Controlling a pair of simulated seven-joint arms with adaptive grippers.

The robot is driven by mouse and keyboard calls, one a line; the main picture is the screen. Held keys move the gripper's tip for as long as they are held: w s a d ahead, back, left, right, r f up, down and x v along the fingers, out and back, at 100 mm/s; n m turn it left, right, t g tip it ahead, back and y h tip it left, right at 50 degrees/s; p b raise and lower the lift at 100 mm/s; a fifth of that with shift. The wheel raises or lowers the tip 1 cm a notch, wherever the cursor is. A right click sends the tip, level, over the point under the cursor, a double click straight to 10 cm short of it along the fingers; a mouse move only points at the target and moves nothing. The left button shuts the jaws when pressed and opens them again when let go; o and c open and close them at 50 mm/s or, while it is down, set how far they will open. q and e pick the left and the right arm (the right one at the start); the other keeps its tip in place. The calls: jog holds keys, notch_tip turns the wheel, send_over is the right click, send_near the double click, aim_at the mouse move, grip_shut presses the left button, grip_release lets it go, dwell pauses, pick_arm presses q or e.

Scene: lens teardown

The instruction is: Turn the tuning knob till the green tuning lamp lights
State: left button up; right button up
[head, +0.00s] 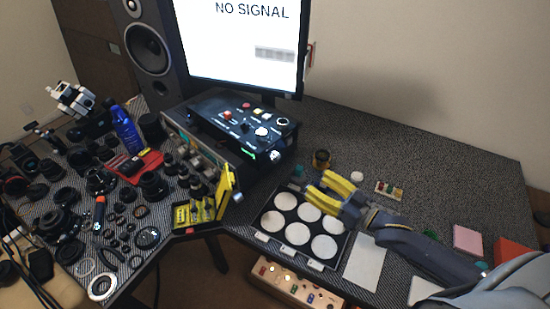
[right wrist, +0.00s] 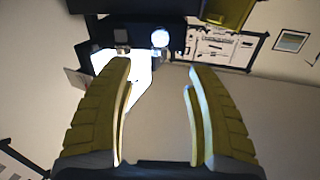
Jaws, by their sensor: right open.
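The black control box (head: 240,128) stands below the monitor, with several small knobs and buttons on its top. A white round knob (head: 262,132) and a dark ringed dial (head: 283,121) sit on its right part; I cannot read which is the tuning knob. A green strip (head: 249,155) glows on its front edge; whether this is the tuning lamp is unclear. My right gripper (head: 316,184), with yellow fingers, is open and empty, right of and in front of the box. In the right wrist view, a pale round part (right wrist: 160,38) shows beyond its open fingers. My left gripper is not in view.
The monitor (head: 240,45) reads NO SIGNAL. A tray with white round pads (head: 284,200) lies under my right gripper. A yellow case (head: 195,212) stands left of it. Lens parts crowd the left table; the back right tabletop (head: 440,155) is clear.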

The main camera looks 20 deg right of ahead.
aim_at(277, 159)
jog(key=x, duration=1.6)
jog(key=shift+w+a, duration=0.2)
jog(key=shift+w, duration=0.2)
grip_shut()
